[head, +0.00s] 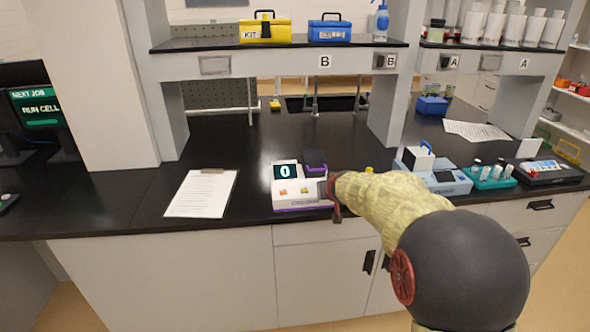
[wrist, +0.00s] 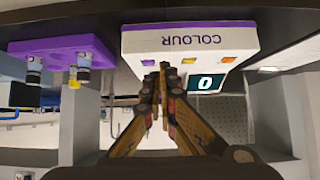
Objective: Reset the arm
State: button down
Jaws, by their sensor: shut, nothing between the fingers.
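My arm reaches out over the bench from the lower right in the head view. My gripper (head: 335,190) is at its end, in front of the right side of a white and purple device. In the wrist view my gripper (wrist: 162,68) has its fingers together with nothing between them. The device (head: 287,201) has a screen reading 0 and small coloured buttons. In the wrist view the device (wrist: 150,42) appears upside down with the word COLOUR, close by the fingertips. I cannot tell if they touch it.
A purple rack (wrist: 50,46) with small vials shows beside the device in the wrist view. A clipboard (head: 202,193) lies left of the device. Right of my arm stand a blue-grey instrument (head: 448,185) and a teal rack (head: 490,183). A shelf (head: 280,65) hangs above.

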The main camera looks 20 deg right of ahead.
jog(key=s+a+f+g+y, duration=0.1)
jog(key=s+a+f+g, duration=0.15)
jog(key=s+a, duration=0.2)
jog(key=s+a+f+g+y, duration=0.1)
jog(key=s+a+f+y, duration=0.1)
jog(key=s+a+f, duration=0.3)
jog(key=s+a+r+n, duration=0.1)
jog(key=s+a+r, duration=0.3)
jog(key=s, duration=0.5)
jog(key=s+a+r+n+p, duration=0.1)
jog(key=s+a+r, duration=0.4)
jog(key=s, duration=0.5)
jog(key=s+a+r+n+p, duration=0.1)
jog(key=s+a+r, duration=0.4)
jog(key=s, duration=0.4)
jog(key=shift+s+a+r+n+g, duration=0.25)
jog(key=shift+s+r+n+g, duration=0.1)
jog(key=shift+r+g, duration=0.15)
jog(key=shift+f, duration=0.1)
